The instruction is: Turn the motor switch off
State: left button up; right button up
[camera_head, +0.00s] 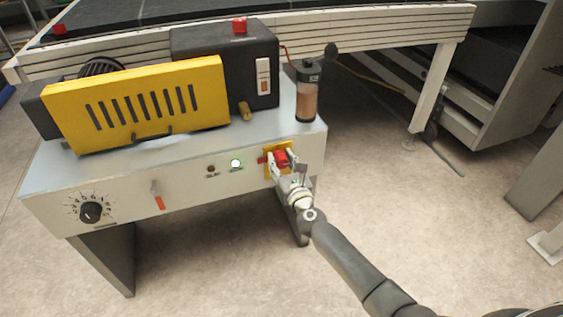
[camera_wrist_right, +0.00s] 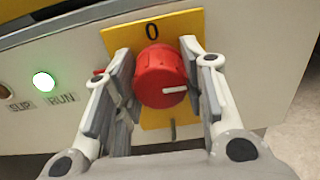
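The motor switch is a round red knob (camera_head: 281,158) on a yellow plate at the right end of the machine's front panel. In the right wrist view the knob (camera_wrist_right: 160,76) has a white mark pointing right. The plate (camera_wrist_right: 122,39) carries a "0" above the knob and a dark stroke below it. My right gripper (camera_head: 281,164) is at the switch, one finger on each side of the knob; in the right wrist view the fingers (camera_wrist_right: 160,80) look closed against its sides. A green RUN lamp (camera_wrist_right: 43,82) is lit. My left gripper is out of view.
A dial (camera_head: 90,211) and a red-tipped lever (camera_head: 158,197) are on the panel's left part. A yellow slotted cover (camera_head: 140,105) and a clear container (camera_head: 307,95) stand on top. Open floor (camera_head: 420,200) lies to the right.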

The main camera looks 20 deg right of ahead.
jog(key=c, duration=0.4)
